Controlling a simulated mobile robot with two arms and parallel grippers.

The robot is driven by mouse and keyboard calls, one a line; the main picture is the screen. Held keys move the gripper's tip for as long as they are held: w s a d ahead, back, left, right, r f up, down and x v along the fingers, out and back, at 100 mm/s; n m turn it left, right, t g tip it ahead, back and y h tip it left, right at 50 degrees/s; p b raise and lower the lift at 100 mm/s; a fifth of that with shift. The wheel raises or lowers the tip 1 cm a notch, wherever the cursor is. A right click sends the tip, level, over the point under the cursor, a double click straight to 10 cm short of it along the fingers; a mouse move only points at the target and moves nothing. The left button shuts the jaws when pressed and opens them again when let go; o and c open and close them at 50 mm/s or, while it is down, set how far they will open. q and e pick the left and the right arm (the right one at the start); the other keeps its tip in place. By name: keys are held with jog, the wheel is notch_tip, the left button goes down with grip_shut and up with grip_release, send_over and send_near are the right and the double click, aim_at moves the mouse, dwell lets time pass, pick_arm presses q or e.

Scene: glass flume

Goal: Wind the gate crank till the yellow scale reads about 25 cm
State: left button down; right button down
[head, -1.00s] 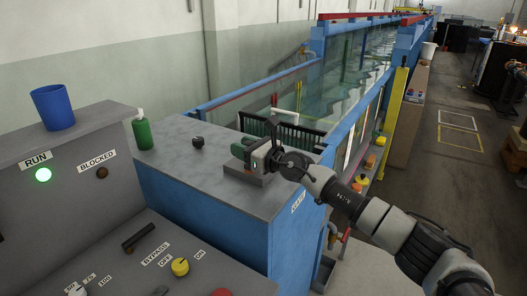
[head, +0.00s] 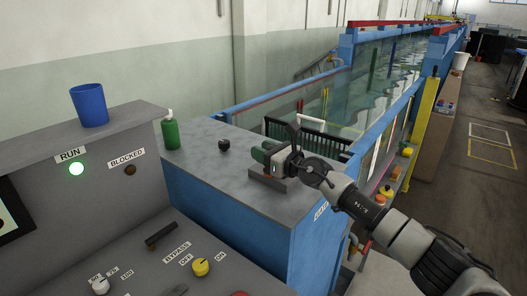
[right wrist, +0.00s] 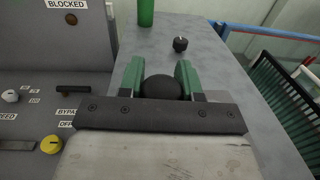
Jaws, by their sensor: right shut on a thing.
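My right gripper (head: 268,154) reaches over the grey top of the blue cabinet, at the grey block near the label GATE. In the right wrist view its green fingers (right wrist: 160,82) are shut on a round black knob (right wrist: 161,88), which I take as the crank's handle. A dark upright bar (head: 293,134) shows beside the gripper; the rest of the crank is hidden behind my gripper and wrist. A tall yellow strip (head: 424,108) stands at the flume's near side; I cannot tell whether it is the scale, and no reading is legible. My left gripper is not in view.
A green bottle (head: 170,134) and a small black knob (head: 223,145) are on the cabinet top. The control desk at left has a lit green RUN lamp (head: 76,169), a yellow BYPASS knob (head: 200,267) and a blue cup (head: 89,105). The glass flume (head: 372,82) runs behind.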

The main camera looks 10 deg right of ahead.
jog(key=shift+w+d+r, duration=0.2)
jog(key=shift+d+r, duration=0.1)
jog(key=shift+r, duration=0.15)
jog(key=c, duration=1.1)
grip_release()
jog(key=o, duration=0.3)
jog(key=shift+w+f, duration=0.1)
jog(key=shift+f, duration=0.25)
jog(key=shift+s+d, duration=0.2)
jog(key=shift+s, duration=0.2)
jog(key=p+v, duration=0.2)
jog(key=v, duration=0.8)
jog(key=shift+w+d, duration=0.1)
jog(key=shift+w, duration=0.05)
